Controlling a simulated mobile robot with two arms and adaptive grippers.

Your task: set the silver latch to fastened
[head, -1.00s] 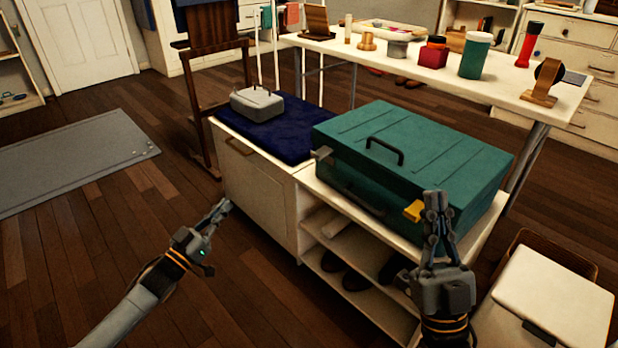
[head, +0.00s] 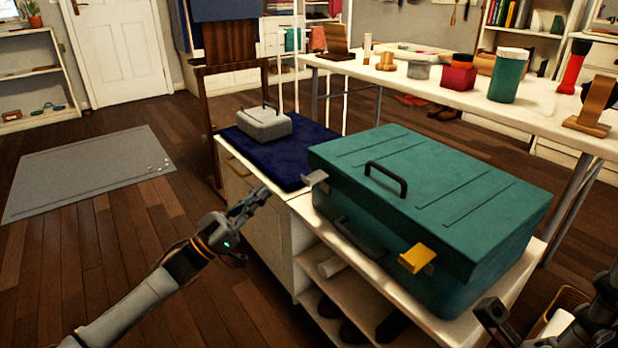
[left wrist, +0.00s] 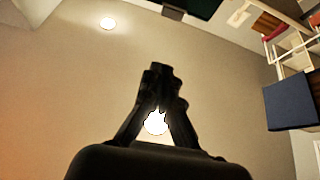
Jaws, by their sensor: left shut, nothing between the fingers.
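The silver latch (head: 314,178) sticks out from the front left of the teal case (head: 440,190), its plate standing away from the case front. A yellow latch (head: 416,258) sticks out similarly at the front right. My left gripper (head: 264,192) is shut and empty, to the left of the silver latch and apart from it. In the left wrist view its fingertips (left wrist: 160,72) meet, with a dark teal edge at the top.
The case has a dark lid handle (head: 386,178) and stands on a white shelf unit (head: 300,208). To its left, a grey box (head: 264,126) sits on a navy cushion (head: 272,160). Behind is a white table (head: 450,92) with several items. Floor at the left is open.

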